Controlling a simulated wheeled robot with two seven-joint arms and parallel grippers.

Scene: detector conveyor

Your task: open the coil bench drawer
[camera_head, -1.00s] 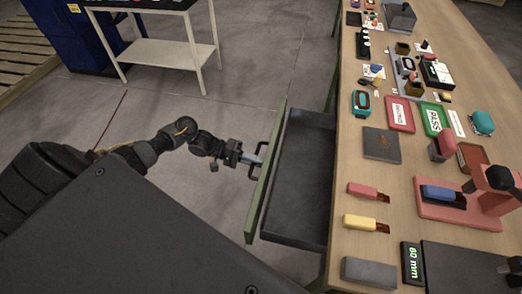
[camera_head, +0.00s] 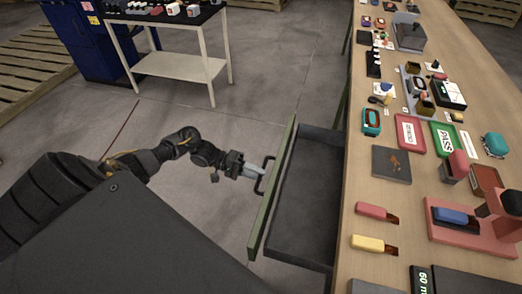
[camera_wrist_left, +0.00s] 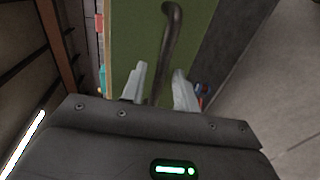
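The coil bench drawer stands pulled out from the left side of the bench, its grey inside (camera_head: 303,200) empty where I see it. Its green front panel (camera_head: 273,190) carries a dark bar handle (camera_head: 262,175), which also shows in the left wrist view (camera_wrist_left: 171,40). My left gripper (camera_head: 258,173) is at the handle. In the left wrist view its two pale fingers (camera_wrist_left: 160,85) are apart, with the handle's bar running between them and a gap showing; contact is not clear. My right gripper is not in view.
The wooden bench top (camera_head: 370,195) holds many items, including a red tray (camera_head: 410,132), a grey plate (camera_head: 391,164) and a pink fixture (camera_head: 460,228). A white side table (camera_head: 180,65) stands at the back left. The floor (camera_head: 285,75) between is clear.

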